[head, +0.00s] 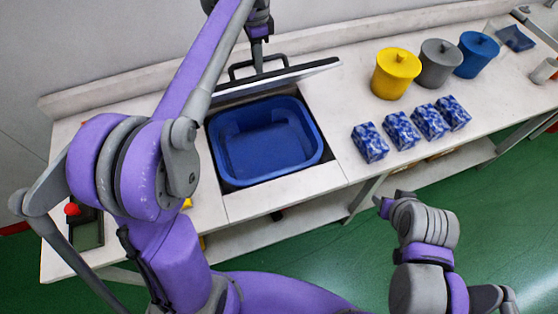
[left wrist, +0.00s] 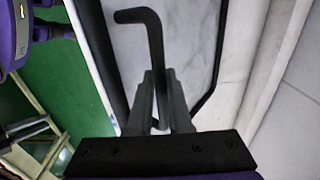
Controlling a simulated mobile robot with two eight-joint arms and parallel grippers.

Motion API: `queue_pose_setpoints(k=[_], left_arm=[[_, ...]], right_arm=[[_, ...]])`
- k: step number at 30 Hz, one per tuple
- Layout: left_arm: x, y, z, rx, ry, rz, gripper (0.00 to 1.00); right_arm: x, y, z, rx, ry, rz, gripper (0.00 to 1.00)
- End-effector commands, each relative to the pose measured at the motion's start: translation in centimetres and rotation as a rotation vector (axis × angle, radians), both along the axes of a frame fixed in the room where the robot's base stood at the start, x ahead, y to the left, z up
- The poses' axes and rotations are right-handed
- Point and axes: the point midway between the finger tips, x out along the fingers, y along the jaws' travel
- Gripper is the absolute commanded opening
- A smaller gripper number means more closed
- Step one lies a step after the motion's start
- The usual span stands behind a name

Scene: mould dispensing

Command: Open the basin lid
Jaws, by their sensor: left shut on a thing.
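The basin lid (head: 285,77) is raised and tilted up at the back edge of the counter opening. Its black bar handle (head: 238,67) stands on its outer face. My left gripper (head: 258,50) is at the handle behind the lid. In the left wrist view, the gripper (left wrist: 158,100) is shut on the black handle (left wrist: 150,45), with the lid's pale face (left wrist: 192,50) beside it. The blue basin (head: 266,145) sits in the opening, uncovered and empty.
Yellow (head: 396,74), grey (head: 434,66) and blue (head: 476,54) lidded pots stand right of the basin. Several blue-and-white packets (head: 431,122) lie before them. A red button (head: 72,209) is at the counter's left end. The counter just right of the basin is clear.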

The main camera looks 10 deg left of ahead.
Motion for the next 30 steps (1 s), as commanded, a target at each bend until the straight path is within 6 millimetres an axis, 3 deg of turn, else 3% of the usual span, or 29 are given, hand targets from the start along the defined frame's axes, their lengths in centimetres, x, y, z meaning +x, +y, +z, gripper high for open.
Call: queue_pose_setpoints(k=[6,16,30], left_arm=[[0.3,0.2,0.1,0.001,-0.001,0.001,0.0],[2.8,1.9,1.8,0.001,-0.001,0.002,0.0],[3.6,2.4,2.2,0.001,-0.001,0.001,0.0]], right_arm=[[0.0,0.0,0.0,0.0,0.0,0.0,0.5],[0.0,0.0,0.0,0.0,0.0,0.0,0.5],[0.0,0.0,0.0,0.0,0.0,0.0,0.5]])
